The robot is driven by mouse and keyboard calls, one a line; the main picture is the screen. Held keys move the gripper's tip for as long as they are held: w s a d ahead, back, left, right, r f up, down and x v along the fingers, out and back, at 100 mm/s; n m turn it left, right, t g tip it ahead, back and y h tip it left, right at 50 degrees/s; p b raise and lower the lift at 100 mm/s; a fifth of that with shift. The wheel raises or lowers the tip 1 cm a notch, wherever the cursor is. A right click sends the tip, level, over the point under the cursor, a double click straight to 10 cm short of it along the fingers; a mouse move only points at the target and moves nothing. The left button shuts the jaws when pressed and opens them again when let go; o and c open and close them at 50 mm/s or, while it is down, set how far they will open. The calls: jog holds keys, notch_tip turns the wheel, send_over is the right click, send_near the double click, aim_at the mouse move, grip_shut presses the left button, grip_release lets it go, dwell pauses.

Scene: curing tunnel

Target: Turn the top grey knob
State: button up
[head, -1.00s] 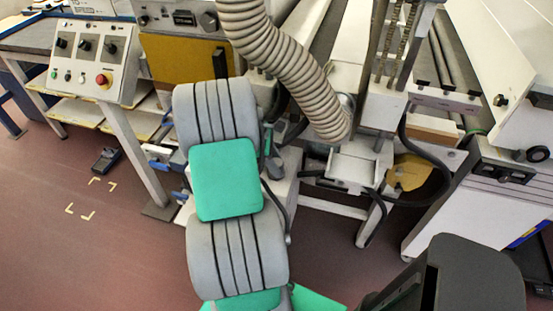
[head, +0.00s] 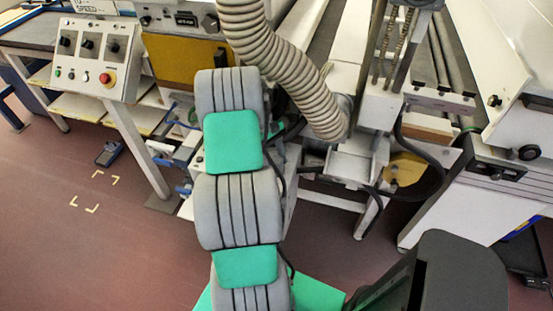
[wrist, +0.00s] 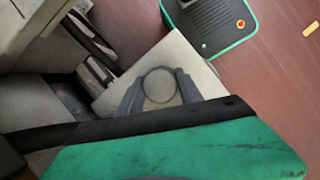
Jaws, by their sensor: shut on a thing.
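In the wrist view, a round disc with a dark rim, seemingly the grey knob (wrist: 159,85), lies in front of a pale square plate (wrist: 112,98). My gripper (wrist: 159,88) has one dark finger on each side of the disc and is shut on it. The green and black wrist housing fills the bottom of that view. In the head view my grey and green arm reaches away from me toward the machine, and its own links hide the gripper and the knob. I cannot tell the knob's turn angle.
A ribbed hose (head: 275,65) hangs just right of my arm. A control box (head: 97,57) with dark knobs and a red button stands at left. A white machine cabinet (head: 470,205) stands at right. The reddish floor (head: 75,250) at lower left is mostly clear.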

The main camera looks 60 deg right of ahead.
aim_at(278, 162)
jog(key=shift+r, duration=0.1)
dwell(0.4)
jog(key=o, duration=1.4)
jog(key=shift+c, duration=0.2)
notch_tip(278, 162, up, 4)
jog(key=shift+a+f+b, duration=0.1)
jog(key=shift+f+b, duration=0.15)
jog(key=shift+b, duration=0.05)
jog(key=s+a+r, duration=0.6)
jog(key=a+r, duration=0.3)
jog(key=a, duration=0.3)
jog(key=shift+s+a+r+b, duration=0.15)
jog(key=shift+s+r+b, duration=0.1)
jog(key=shift+b, duration=0.15)
jog(key=shift+f, duration=0.1)
